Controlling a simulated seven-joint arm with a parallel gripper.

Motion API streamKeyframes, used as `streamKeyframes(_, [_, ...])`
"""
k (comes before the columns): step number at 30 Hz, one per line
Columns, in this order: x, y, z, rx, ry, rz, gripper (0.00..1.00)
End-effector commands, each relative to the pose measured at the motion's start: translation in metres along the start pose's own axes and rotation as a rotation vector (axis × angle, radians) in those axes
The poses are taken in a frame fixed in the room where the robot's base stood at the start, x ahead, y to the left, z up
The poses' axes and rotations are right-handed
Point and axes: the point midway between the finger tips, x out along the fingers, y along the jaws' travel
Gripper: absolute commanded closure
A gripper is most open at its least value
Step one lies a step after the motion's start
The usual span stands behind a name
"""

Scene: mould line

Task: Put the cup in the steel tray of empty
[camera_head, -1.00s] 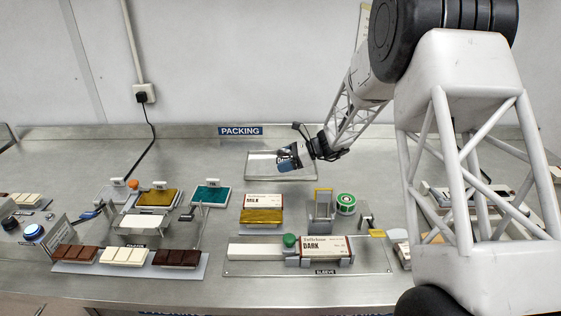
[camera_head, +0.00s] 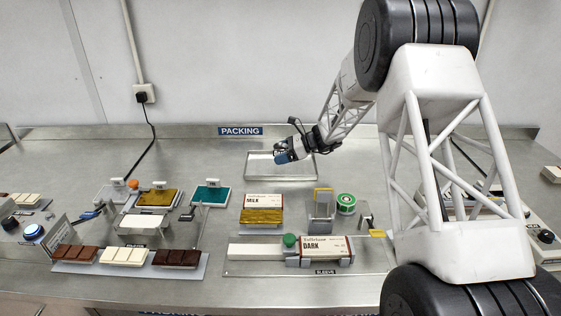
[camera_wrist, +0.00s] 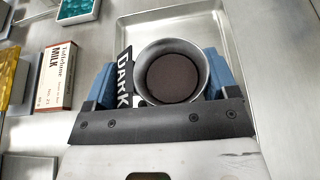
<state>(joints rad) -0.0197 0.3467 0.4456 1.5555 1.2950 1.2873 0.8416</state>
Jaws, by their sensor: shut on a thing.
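A round metal cup (camera_wrist: 172,72) with a dark brown inside is between the blue fingers of my gripper (camera_wrist: 160,82). A black tag reading DARK stands at its left side. In the head view my gripper (camera_head: 282,157) is over the steel tray (camera_head: 258,171), and the cup is mostly hidden. The tray is shallow and appears empty where it shows. In the wrist view the tray (camera_wrist: 237,28) lies beyond and under the cup. I cannot tell how high the cup is above the tray floor.
A MILK carton (camera_head: 263,200) and a gold bar (camera_head: 261,216) lie in front of the tray. A teal pad (camera_head: 210,196) is to the left. A green-and-white roll (camera_head: 346,203) stands at the front right.

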Motion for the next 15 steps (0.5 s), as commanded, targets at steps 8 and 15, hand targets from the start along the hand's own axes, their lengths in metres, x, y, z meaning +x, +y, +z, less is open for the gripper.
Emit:
streamKeyframes(8, [0.01, 0.0, -0.025, 0.002, 0.0, 0.0, 0.45])
streamKeyframes(15, [0.012, 0.0, -0.03, 0.0, 0.0, 0.0, 0.45])
